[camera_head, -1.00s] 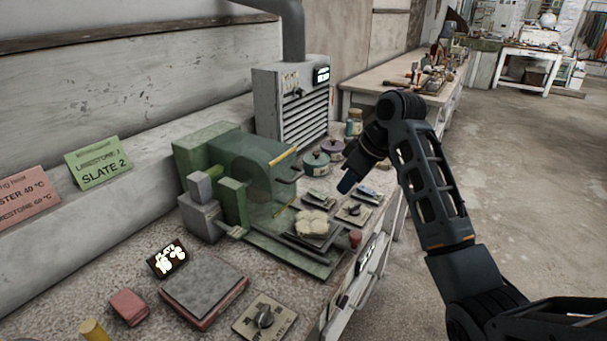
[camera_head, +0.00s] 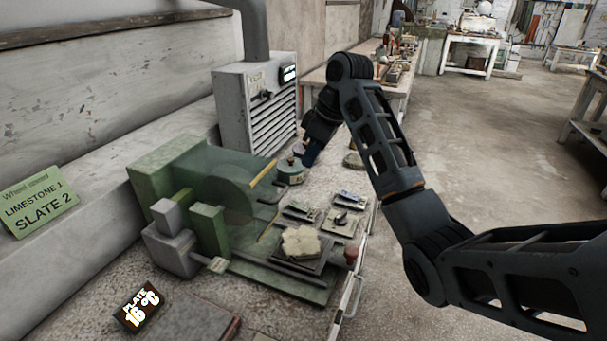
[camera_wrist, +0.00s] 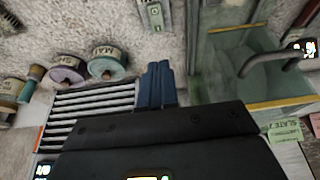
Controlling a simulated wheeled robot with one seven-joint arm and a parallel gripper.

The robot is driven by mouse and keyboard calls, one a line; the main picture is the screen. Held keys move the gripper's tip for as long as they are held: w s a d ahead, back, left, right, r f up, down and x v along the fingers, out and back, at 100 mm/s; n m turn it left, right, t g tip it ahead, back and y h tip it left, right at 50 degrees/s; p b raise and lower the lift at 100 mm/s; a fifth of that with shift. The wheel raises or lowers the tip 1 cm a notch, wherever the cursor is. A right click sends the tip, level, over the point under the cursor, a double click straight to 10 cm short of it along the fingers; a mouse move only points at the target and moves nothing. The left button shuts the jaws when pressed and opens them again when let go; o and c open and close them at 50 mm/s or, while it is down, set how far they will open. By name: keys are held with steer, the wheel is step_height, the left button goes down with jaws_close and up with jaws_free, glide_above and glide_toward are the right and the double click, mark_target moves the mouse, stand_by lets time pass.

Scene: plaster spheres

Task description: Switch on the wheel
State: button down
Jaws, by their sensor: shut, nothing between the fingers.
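The wheel is a grey disc (camera_head: 228,190) behind a clear guard on a green machine (camera_head: 150,172) on the bench. Small plates with switches lie right of the machine: one with a dark lever (camera_head: 341,221), one at the left (camera_head: 300,211) and one behind (camera_head: 351,197). Their labels are too small to read. My gripper (camera_head: 311,156) is above the bench, behind and above these plates, touching none that I can see. In the wrist view its blue fingers (camera_wrist: 156,82) are together and empty, with the green machine frame (camera_wrist: 225,95) to their right.
A grey louvred cabinet (camera_head: 235,108) with a pipe stands behind the machine. Lidded jars (camera_wrist: 107,64) stand close to my gripper. A pale stone slab (camera_head: 301,242) lies on the machine's tray, and a red knob (camera_head: 351,252) is at the bench edge.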

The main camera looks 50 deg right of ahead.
mark_target(293, 204)
steer(key=x, duration=0.8)
steer(key=p+x, duration=0.1)
steer(key=x, duration=0.4)
steer(key=shift+s+d+f, duration=0.15)
steer(key=shift+s, duration=0.25)
steer(key=shift+w+f, duration=0.15)
steer(key=shift+f, duration=0.1)
steer(key=shift+s+d+r+p, duration=0.1)
steer(key=shift+s+d+p, duration=0.15)
steer(key=shift+s+p, duration=0.6)
steer(key=shift+r, duration=0.15)
